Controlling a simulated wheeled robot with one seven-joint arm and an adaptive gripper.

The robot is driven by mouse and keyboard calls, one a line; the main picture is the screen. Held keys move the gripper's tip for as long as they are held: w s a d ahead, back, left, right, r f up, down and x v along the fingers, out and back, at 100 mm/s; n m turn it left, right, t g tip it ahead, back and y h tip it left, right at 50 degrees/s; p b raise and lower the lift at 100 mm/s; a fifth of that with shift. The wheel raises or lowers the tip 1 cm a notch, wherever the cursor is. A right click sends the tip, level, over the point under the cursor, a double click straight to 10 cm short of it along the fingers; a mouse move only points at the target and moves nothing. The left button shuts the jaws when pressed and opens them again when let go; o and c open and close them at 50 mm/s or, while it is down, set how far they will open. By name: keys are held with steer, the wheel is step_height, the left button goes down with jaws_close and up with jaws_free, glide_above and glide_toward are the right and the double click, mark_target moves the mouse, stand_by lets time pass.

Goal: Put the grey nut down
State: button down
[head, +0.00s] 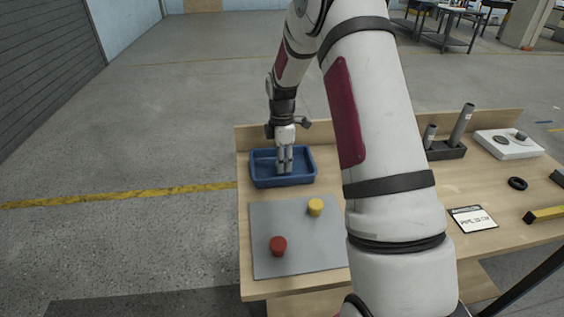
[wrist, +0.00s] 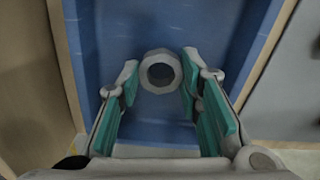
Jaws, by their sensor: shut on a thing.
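My gripper (head: 284,170) points down into the blue tray (head: 285,182) at the back left of the table. In the wrist view its fingers (wrist: 160,78) are shut on the grey nut (wrist: 160,54), a pale ring with a dark hole between the fingertips. The tray floor (wrist: 110,30) shows around the nut. I cannot tell whether the nut touches the floor. In the head view the fingers hide the nut.
A grey mat (head: 290,245) in front of the tray bears a red piece (head: 278,246) and a yellow piece (head: 315,207). A dark holder with grey cylinders (head: 446,151), a white plate (head: 508,147) and a black ring (head: 517,183) are on the right. The tray walls rise around my gripper.

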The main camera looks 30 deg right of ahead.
steer(key=shift+f, duration=0.4)
steer(key=shift+f, duration=0.15)
steer(key=c, duration=1.1)
jaws_free()
